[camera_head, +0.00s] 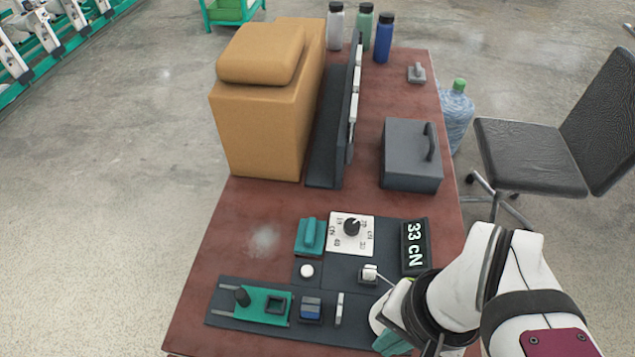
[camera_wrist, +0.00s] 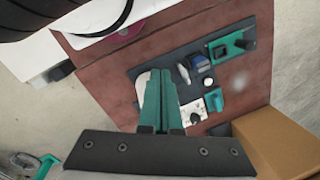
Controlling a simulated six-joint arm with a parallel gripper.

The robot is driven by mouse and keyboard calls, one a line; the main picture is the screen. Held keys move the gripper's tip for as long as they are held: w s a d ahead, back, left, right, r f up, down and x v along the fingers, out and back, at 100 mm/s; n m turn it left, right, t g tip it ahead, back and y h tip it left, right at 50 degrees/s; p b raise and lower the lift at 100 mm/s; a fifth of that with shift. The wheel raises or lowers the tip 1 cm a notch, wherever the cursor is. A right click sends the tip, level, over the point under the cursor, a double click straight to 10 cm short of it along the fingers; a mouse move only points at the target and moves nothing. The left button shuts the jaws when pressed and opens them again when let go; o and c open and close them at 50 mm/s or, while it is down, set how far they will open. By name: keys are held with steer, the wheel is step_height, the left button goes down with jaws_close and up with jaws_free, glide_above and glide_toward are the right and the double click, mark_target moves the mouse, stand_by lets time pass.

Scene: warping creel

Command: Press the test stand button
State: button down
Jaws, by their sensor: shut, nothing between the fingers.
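The test stand (camera_head: 325,281) is a dark panel on the near part of the red-brown table. A round white button (camera_head: 306,270) sits on it, left of centre; it also shows in the wrist view (camera_wrist: 208,82), right of the fingers. Beside it are a dial with a white face (camera_head: 352,234), a teal block (camera_head: 310,236) and a display reading 33 cN (camera_head: 415,246). My gripper (camera_head: 392,343) is at the panel's near right, partly hidden by my arm. In the wrist view its teal fingers (camera_wrist: 158,74) are shut and empty, apart from the button.
On the near strip stand a teal slide with a black knob (camera_head: 264,305), a blue block (camera_head: 311,308) and a white upright piece (camera_head: 339,309). A small white fitting (camera_head: 370,273) sits near my arm. Farther back are a tan box (camera_head: 258,120) and a grey case (camera_head: 411,155).

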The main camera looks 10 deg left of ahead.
stand_by(0.4)
steer(key=m+y, duration=0.7)
steer(key=m, duration=1.3)
glide_above(313, 272)
step_height(313, 272, down, 10)
steer(key=shift+r+g, duration=0.2)
steer(key=shift+g, duration=0.2)
steer(key=shift+f, duration=4.4)
steer(key=shift+f, duration=0.15)
steer(key=shift+f, duration=0.25)
